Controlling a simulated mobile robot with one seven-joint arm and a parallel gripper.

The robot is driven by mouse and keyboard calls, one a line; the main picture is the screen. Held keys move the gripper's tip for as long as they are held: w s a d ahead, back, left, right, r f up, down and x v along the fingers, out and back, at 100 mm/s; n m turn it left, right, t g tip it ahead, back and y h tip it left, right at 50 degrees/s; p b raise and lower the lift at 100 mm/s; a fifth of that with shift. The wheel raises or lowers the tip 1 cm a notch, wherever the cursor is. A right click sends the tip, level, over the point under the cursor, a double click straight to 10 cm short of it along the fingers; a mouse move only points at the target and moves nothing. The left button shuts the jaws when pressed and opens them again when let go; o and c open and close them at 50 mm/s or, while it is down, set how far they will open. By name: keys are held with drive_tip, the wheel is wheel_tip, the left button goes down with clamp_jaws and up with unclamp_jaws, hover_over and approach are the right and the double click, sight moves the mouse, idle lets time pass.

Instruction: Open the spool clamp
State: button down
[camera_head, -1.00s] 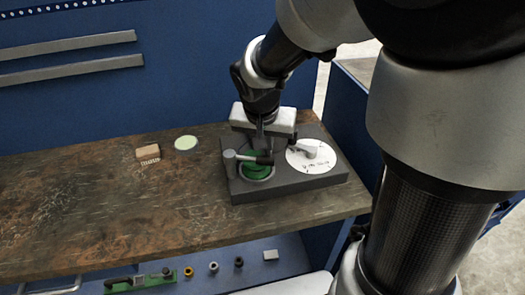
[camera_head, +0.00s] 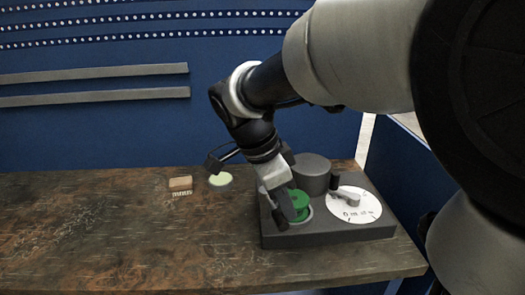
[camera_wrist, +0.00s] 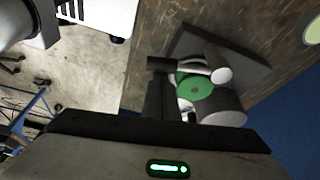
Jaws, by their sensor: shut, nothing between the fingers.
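The spool clamp is a lever with a dark handle (camera_head: 280,219) and a pale round pivot, on a dark grey device block (camera_head: 330,236). In the wrist view its handle (camera_wrist: 163,63) and pale pivot (camera_wrist: 222,75) show the lever lying across the edge of the green spool (camera_wrist: 195,88). The spool also shows in the head view (camera_head: 299,198), seated in the block. My gripper (camera_head: 297,208) is shut and empty, low over the spool beside the handle. I cannot tell whether its fingers (camera_wrist: 160,88) touch the handle. My gripper hides much of the lever in the head view.
A dark cylinder (camera_head: 312,172) stands on the block behind the spool. A white dial (camera_head: 353,206) with a pointer is to its right. A brown brush (camera_head: 180,184) and a pale green disc (camera_head: 220,180) lie to the left. The wooden bench (camera_head: 110,225) is clear further left.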

drive_tip(key=shift+s+a+m, duration=0.15)
drive_tip(key=shift+a+m, duration=0.4)
drive_tip(key=shift+m, duration=0.15)
drive_tip(key=shift+s+a, duration=0.1)
drive_tip(key=shift+a, duration=0.55)
